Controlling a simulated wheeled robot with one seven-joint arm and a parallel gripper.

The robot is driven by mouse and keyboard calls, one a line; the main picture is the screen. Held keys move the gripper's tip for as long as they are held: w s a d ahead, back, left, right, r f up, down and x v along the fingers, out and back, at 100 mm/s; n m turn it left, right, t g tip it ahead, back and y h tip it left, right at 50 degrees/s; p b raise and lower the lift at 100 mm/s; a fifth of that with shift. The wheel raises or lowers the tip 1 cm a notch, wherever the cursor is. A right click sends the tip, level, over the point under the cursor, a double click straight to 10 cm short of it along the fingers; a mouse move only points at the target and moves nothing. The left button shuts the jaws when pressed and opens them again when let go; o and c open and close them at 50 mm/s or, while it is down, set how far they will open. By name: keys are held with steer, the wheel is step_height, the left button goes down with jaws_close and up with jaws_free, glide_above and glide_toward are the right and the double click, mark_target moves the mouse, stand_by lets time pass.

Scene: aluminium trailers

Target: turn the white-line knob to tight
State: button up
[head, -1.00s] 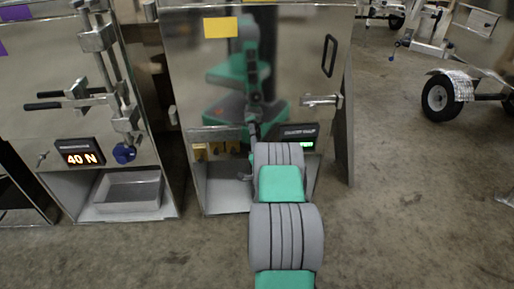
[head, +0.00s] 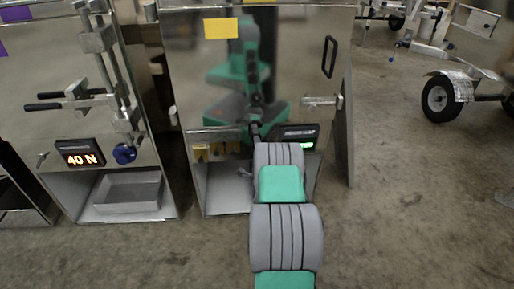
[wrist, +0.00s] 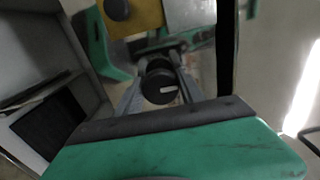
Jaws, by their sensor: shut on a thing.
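The white-line knob (wrist: 158,84) is a dark round knob in the middle of the wrist view. Its short white line lies nearly level, a little below and right of the knob's centre. My gripper (wrist: 160,80) has one finger on each side of the knob and is shut on it. In the head view my own arm hides the knob and the fingers, in front of the mirror-like cabinet (head: 290,50). A yellow plate (wrist: 132,16) is above the knob in the wrist view.
The cabinet has a black handle (head: 330,56), a latch (head: 320,101) and a green-lit display (head: 294,134). The left cabinet has a "40 N" display (head: 79,154), a blue knob (head: 124,154) and a grey tray (head: 128,192). Open concrete floor (head: 410,200) lies to the right.

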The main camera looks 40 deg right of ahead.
steer(key=shift+s+d, duration=0.1)
steer(key=o, duration=1.1)
steer(key=shift+o, duration=1.2)
steer(key=v, duration=0.8)
